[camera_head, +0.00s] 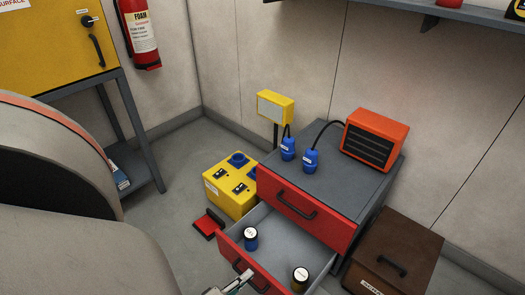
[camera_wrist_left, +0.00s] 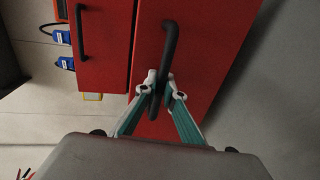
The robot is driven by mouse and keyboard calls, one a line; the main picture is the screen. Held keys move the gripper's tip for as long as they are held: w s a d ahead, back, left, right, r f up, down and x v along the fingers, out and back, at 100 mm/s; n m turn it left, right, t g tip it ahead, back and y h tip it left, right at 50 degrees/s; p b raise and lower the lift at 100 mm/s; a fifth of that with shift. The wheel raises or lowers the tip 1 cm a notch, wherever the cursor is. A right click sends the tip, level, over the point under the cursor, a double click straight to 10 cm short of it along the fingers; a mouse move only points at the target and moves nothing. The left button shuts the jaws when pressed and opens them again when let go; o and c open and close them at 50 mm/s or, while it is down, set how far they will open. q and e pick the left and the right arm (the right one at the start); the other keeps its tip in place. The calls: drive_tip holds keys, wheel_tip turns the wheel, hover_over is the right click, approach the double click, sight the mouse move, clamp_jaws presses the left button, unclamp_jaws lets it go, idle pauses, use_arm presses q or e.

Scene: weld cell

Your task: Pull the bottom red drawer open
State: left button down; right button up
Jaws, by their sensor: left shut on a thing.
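The bottom red drawer (camera_head: 232,249) of the grey cabinet is pulled well out in the head view, and its grey inside shows. A blue can (camera_head: 250,243) and a dark can (camera_head: 299,283), both with white tops, stand in it. My left gripper (camera_head: 242,281) is at the drawer's front, at the bottom edge of the head view. In the left wrist view my left gripper (camera_wrist_left: 160,84) is shut on the drawer's dark bar handle (camera_wrist_left: 169,45). The top red drawer (camera_head: 300,211) is closed. My right gripper is not in view.
An orange heater (camera_head: 375,139) and blue plugs (camera_head: 310,161) sit on the cabinet top (camera_head: 345,185). A yellow power box (camera_head: 228,199) and a small red item (camera_head: 209,224) are on the floor left of the drawer. A brown box (camera_head: 400,248) stands to the right.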

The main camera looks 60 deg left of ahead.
use_arm(q)
drive_tip(key=shift+f+v, duration=0.25)
drive_tip(key=shift+v, duration=0.95)
drive_tip(key=shift+f+v, duration=0.25)
drive_tip(key=shift+v, duration=0.95)
drive_tip(key=shift+s, duration=0.1)
drive_tip(key=c, duration=2.4)
unclamp_jaws()
drive_tip(key=shift+r, duration=0.15)
